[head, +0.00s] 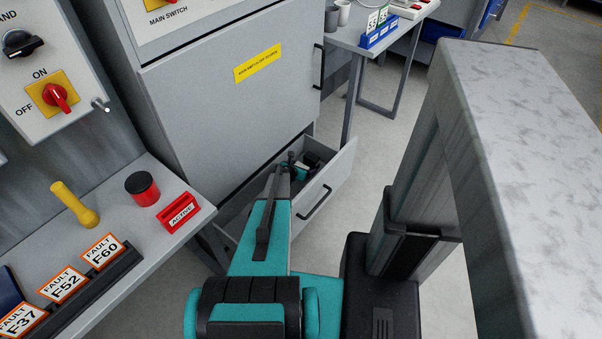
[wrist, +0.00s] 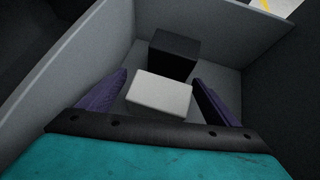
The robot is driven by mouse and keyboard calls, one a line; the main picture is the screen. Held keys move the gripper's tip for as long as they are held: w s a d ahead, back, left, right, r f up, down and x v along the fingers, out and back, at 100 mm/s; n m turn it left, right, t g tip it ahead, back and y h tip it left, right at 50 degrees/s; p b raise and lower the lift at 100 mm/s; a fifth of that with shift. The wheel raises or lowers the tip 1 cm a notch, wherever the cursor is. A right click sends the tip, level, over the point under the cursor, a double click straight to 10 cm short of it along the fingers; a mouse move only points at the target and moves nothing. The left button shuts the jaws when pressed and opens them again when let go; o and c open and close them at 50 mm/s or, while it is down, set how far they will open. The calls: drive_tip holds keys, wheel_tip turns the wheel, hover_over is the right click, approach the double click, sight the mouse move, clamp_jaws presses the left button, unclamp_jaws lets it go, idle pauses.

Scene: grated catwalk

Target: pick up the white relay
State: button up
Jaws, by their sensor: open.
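The white relay (wrist: 159,93) is a pale box lying in the open grey drawer (wrist: 233,22) in the wrist view. My gripper (wrist: 160,85) is open, with one dark finger on each side of the white relay. I cannot tell whether either finger touches it. In the head view my arm reaches down to the drawer (head: 335,179) under the grey cabinet, and my gripper (head: 293,165) is small there. The white relay cannot be made out clearly in the head view.
A black box (wrist: 174,53) stands just beyond the white relay in the drawer. The drawer walls rise close around my gripper. A bench (head: 150,258) with a yellow torch (head: 76,205) and fault cards is at left. A table (head: 352,37) stands behind.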

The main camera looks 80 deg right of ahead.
drive_tip(key=shift+x, duration=0.8)
drive_tip(key=shift+c, duration=0.3)
drive_tip(key=c, duration=1.2)
drive_tip(key=shift+r, duration=0.1)
drive_tip(key=shift+r+p, duration=0.3)
drive_tip(key=shift+r, duration=1.2)
drive_tip(key=shift+a+r, duration=0.25)
drive_tip(key=shift+r, duration=0.1)
drive_tip(key=w+a, duration=0.1)
drive_tip(key=a, duration=0.4)
drive_tip(key=w+a+b, duration=0.1)
drive_tip(key=w+a, duration=0.1)
drive_tip(key=a, duration=0.4)
drive_tip(key=w+a, duration=0.2)
drive_tip(key=a, duration=0.3)
drive_tip(key=shift+w+a+f+b, duration=0.15)
drive_tip(key=shift+w+a+b, duration=0.1)
drive_tip(key=shift+a+b, duration=0.1)
